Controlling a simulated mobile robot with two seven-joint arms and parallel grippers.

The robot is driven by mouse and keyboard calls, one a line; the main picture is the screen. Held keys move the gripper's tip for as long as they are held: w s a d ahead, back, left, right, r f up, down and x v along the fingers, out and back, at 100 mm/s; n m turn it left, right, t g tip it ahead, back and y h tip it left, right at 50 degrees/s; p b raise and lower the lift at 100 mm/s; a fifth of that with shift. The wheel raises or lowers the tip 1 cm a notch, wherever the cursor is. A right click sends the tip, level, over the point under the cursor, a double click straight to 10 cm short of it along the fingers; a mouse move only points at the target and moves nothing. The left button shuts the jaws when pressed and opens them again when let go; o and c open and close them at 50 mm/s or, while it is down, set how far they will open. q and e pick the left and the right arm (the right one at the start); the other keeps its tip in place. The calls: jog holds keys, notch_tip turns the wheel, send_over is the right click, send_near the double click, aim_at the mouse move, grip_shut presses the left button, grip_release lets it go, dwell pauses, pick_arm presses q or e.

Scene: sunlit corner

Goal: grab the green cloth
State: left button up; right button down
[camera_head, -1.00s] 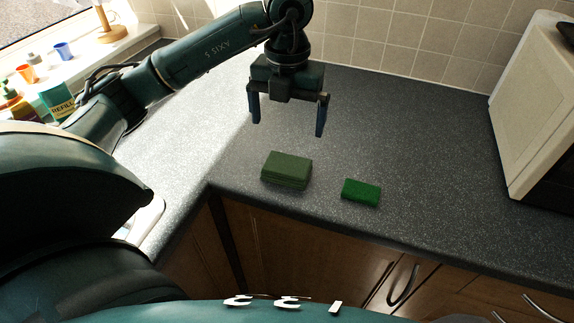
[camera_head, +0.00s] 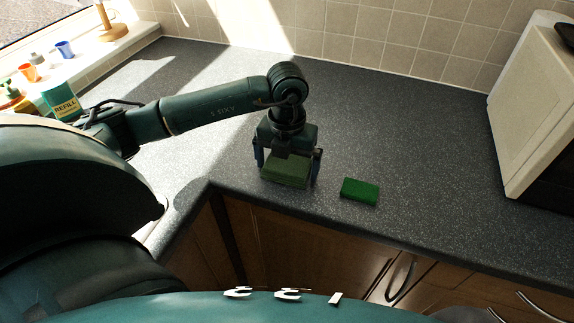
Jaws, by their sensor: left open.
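A folded dark green cloth (camera_head: 286,175) lies on the dark speckled worktop near its front edge. My left gripper (camera_head: 288,172) is over it, pointing down, with its fingers apart, one at the left and one at the right of the cloth. The gripper hides the cloth's back part. I cannot tell whether the fingers touch the cloth. A brighter green block, like a sponge (camera_head: 360,191), lies apart to the right. My right gripper is not in view.
A cream microwave-like box (camera_head: 530,100) stands at the right. Small cups and bottles, including a green "REFILL" pack (camera_head: 62,101), stand on the sill at the left. The worktop (camera_head: 420,140) is clear behind and right of the sponge.

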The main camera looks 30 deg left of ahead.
pick_arm(q)
jog(key=shift+c, duration=0.2)
jog(key=c, duration=0.7)
jog(key=shift+o, duration=0.2)
jog(key=shift+r, duration=0.1)
